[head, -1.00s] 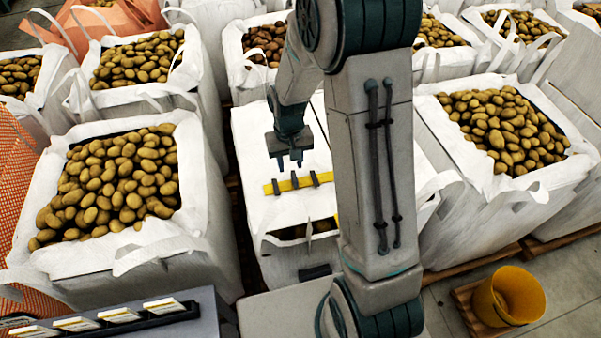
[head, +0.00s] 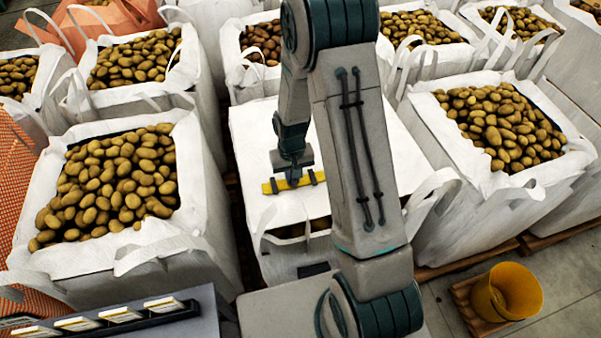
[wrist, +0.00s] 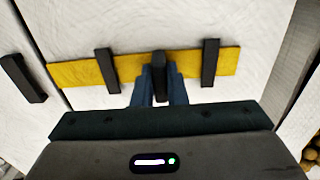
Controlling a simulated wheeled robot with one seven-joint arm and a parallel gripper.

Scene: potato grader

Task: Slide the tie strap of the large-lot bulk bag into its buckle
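The yellow tie strap (head: 289,183) lies flat on the white top of the middle bulk bag (head: 262,121). It also shows in the wrist view (wrist: 130,68), running under two dark cross bars (wrist: 107,70) near its ends. A dark upright tab (wrist: 160,72) stands at its middle. My gripper (wrist: 160,70) has its blue fingers on both sides of this tab, seemingly touching it. In the head view my gripper (head: 293,178) is down at the strap. A dark block (wrist: 22,78), probably the buckle, lies beyond the strap's left end and a seam, apart from it.
Open bags full of potatoes stand close on the left (head: 62,262) and right (head: 425,125). Bag handles stick up nearby. A yellow bucket (head: 497,296) stands at lower right. A dark rack with pale cards (head: 120,314) is at lower left.

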